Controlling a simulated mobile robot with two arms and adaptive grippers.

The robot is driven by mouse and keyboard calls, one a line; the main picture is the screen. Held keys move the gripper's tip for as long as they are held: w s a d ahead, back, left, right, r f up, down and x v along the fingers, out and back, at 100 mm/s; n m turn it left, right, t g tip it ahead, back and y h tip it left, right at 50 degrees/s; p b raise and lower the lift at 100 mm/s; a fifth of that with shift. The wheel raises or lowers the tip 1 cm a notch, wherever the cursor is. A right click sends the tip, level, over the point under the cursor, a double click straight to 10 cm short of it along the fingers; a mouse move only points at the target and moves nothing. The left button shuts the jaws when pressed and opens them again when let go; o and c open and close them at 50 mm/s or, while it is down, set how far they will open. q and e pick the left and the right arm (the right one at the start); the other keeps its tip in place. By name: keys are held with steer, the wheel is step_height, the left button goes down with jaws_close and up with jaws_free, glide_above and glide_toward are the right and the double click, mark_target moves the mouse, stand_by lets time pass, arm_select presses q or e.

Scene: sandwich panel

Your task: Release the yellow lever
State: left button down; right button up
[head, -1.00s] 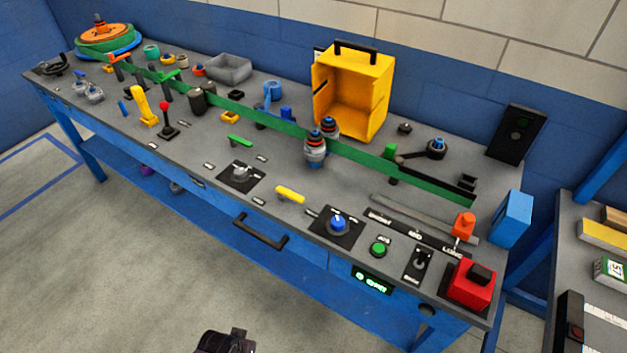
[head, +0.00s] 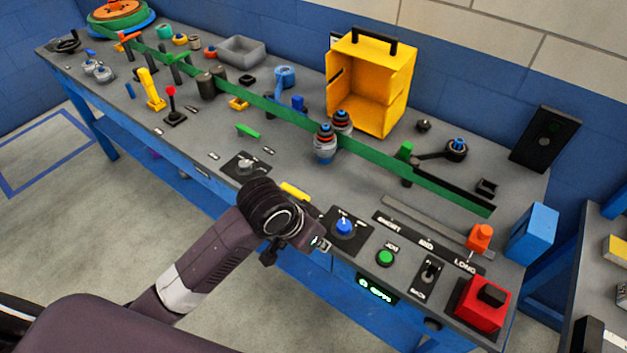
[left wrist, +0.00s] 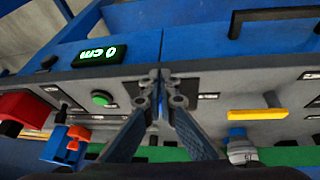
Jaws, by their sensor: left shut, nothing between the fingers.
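A small yellow bar-shaped lever (head: 295,191) lies near the front edge of the bench, partly hidden behind my left wrist. It also shows in the left wrist view (left wrist: 257,114), to the right of the fingers and apart from them. A taller yellow handle (head: 150,90) stands upright further left on the bench, beside a red-knobbed stick. My left gripper (head: 322,244) is over the front edge, near the blue knob; its fingers (left wrist: 162,88) are shut and empty in the left wrist view. My right gripper is not in view.
The blue knob (head: 344,227), green button (head: 386,257), black toggle switch (head: 430,270) and red box (head: 482,303) line the front right. A long green bar (head: 270,105) crosses the bench. A yellow open box (head: 385,85) stands at the back.

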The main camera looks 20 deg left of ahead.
arm_select(q)
steer(key=shift+y, duration=0.4)
steer(key=w+a+r, duration=0.1)
steer(key=w+r, duration=0.1)
steer(key=w, duration=0.1)
steer(key=w+r, duration=0.2)
steer(key=w+a+r, duration=0.1)
steer(key=w, duration=0.2)
steer(key=shift+w+a+r, duration=0.35)
steer(key=shift+r, duration=0.05)
steer(key=w+a+r+n+y, duration=0.1)
steer(key=w+a+r, duration=0.4)
steer(key=r, duration=0.1)
steer(key=p+x, duration=0.1)
steer(key=x, duration=0.8)
steer(key=shift+w+f+p, duration=0.1)
steer(key=shift+f+p, duration=0.25)
steer(key=shift+s+a+p, duration=0.15)
steer(key=shift+s+p, duration=0.15)
steer(key=shift+p, duration=0.1)
steer(key=shift+s+a+p, duration=0.25)
steer(key=shift+s+p, duration=0.05)
steer(key=shift+s, duration=0.5)
steer(key=shift+s+a+p, duration=0.25)
steer(key=shift+s+p, duration=0.05)
steer(key=shift+s, duration=0.5)
steer(key=shift+f, duration=0.1)
steer(key=shift+w, duration=0.1)
